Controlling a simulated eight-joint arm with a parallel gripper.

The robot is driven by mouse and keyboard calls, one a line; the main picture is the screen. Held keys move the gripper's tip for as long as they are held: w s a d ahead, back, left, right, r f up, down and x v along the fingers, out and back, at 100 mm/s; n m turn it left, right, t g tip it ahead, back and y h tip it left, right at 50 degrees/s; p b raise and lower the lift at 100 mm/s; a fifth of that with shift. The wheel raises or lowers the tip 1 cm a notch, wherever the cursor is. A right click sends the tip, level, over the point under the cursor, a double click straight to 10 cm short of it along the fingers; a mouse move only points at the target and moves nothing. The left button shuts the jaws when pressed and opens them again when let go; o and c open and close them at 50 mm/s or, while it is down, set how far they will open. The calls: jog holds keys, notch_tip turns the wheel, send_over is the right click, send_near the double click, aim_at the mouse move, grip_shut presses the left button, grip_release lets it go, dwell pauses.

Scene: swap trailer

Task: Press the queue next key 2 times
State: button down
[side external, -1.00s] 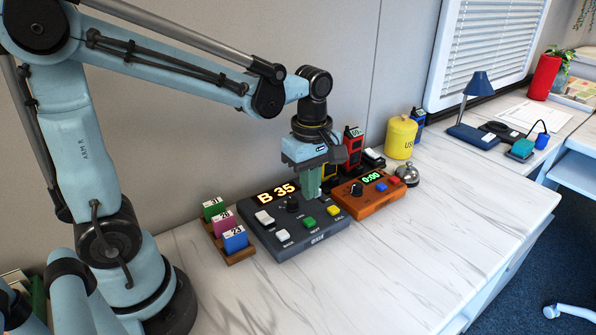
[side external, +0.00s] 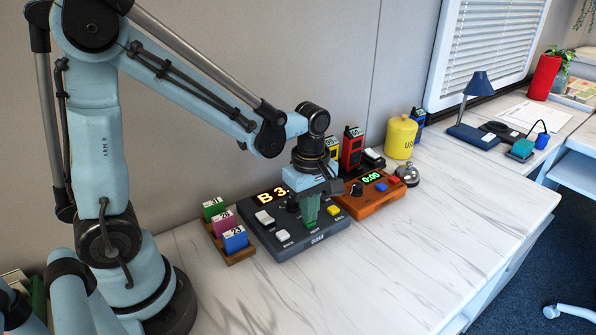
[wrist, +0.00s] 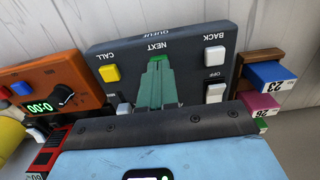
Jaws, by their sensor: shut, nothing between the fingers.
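The dark grey queue console (side external: 268,239) lies on the table, its lit display (side external: 270,197) reading "B 3" with the rest hidden by my gripper. I cannot tell whether the tips touch the key. The white BACK key (side external: 283,236) and yellow CALL key (side external: 334,210) sit on either side.
An orange timer box (side external: 372,204) reading 0:00 stands right of the console, with a bell (side external: 407,175) beyond it. A rack of numbered tags (side external: 235,239) stands to the left. The table front is clear.

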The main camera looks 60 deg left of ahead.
jog(key=shift+f, duration=0.95)
notch_tip(320, 180, up, 14)
jog(key=shift+r, duration=0.25)
dwell(2.7)
jog(key=shift+s+a+f+n+t+h, duration=0.15)
jog(key=shift+f+n+t+h, duration=0.4)
jog(key=shift+t, duration=0.85)
jog(key=shift+s+d+f+n+t+h, duration=0.1)
jog(key=shift+s+f+n+t+h, duration=0.15)
jog(key=shift+n+t+h, duration=0.85)
jog(key=shift+s+a+f+n+t+h, duration=0.1)
jog(key=shift+f+n+t+h, duration=0.25)
jog(key=shift+t, duration=1.35)
jog(key=shift+f, duration=0.15)
